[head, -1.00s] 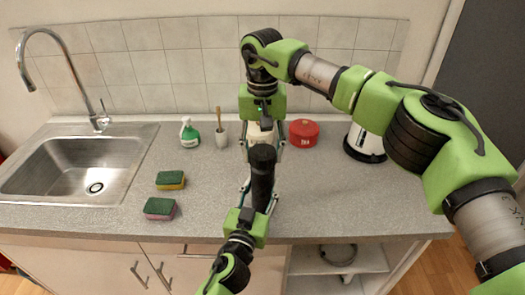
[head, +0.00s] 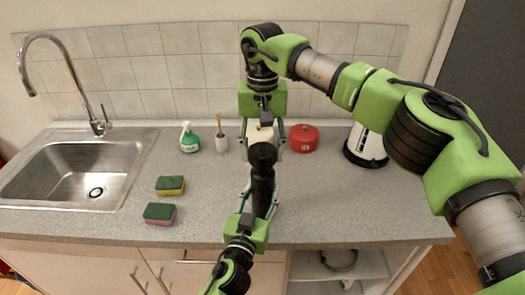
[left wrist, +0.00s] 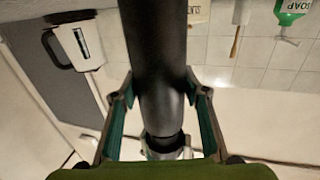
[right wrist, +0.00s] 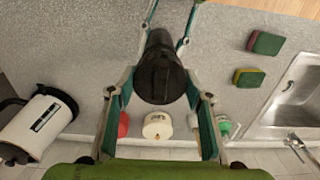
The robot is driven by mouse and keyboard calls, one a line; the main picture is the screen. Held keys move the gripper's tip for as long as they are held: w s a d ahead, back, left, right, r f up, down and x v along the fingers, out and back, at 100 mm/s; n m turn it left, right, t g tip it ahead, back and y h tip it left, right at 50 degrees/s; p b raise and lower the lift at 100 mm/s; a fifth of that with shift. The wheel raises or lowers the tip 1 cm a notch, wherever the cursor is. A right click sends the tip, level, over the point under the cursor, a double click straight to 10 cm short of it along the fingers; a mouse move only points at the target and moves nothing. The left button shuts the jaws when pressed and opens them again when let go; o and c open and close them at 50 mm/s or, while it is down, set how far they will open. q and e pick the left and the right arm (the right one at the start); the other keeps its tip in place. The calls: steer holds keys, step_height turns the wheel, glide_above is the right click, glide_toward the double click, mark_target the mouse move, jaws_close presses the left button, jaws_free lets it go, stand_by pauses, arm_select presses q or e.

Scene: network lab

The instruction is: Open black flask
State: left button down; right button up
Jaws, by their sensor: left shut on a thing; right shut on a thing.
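The black flask (head: 262,190) is upright in the middle, in front of the counter's back part. My left gripper (head: 259,198) is shut on its body from the front. In the left wrist view the dark flask body (left wrist: 158,60) runs between the fingers (left wrist: 158,100). My right gripper (head: 263,147) reaches down from above and is shut on the top of the flask, its black cap (head: 263,154). In the right wrist view the cap (right wrist: 160,75) sits between the fingers (right wrist: 160,88). A narrowing shows below the cap; I cannot tell whether it is separate from the body.
Behind the flask stand a cream tin (head: 261,131), a red tin (head: 303,138) and a white-and-black kettle (head: 365,147). A green soap bottle (head: 189,138), a brush holder (head: 221,141), two sponges (head: 170,185) and the sink (head: 70,170) are left. The counter (head: 340,210) is bare right of the flask.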

mark_target(263, 150)
steer(key=shift+r, duration=2)
arm_select(q)
steer(key=c, duration=1.1)
jaws_free()
